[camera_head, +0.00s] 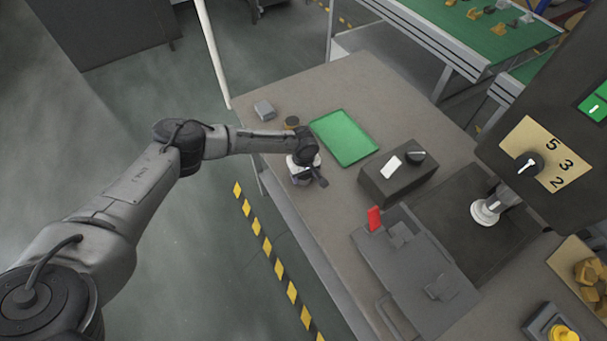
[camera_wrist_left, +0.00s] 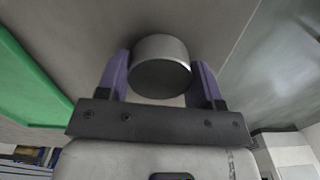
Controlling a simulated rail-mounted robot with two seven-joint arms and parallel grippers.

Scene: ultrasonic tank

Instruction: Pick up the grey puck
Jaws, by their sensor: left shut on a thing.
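The grey puck (camera_wrist_left: 160,68) is a short, smooth metal cylinder. In the left wrist view it sits between the two purple fingers of my left gripper, which are shut on its sides. In the head view my left gripper (camera_head: 312,178) is low over the left edge of the table, beside the green tray. The puck cannot be made out there, and I cannot tell whether it touches the table. My right gripper is not in view.
The green tray (camera_head: 345,138) lies close to the gripper, with a small brown-topped cylinder (camera_head: 291,122) and a grey block (camera_head: 264,110) behind. A dark box (camera_head: 398,178) with a knob stands to the right. A grey lid (camera_head: 415,275) with a red tag lies nearer.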

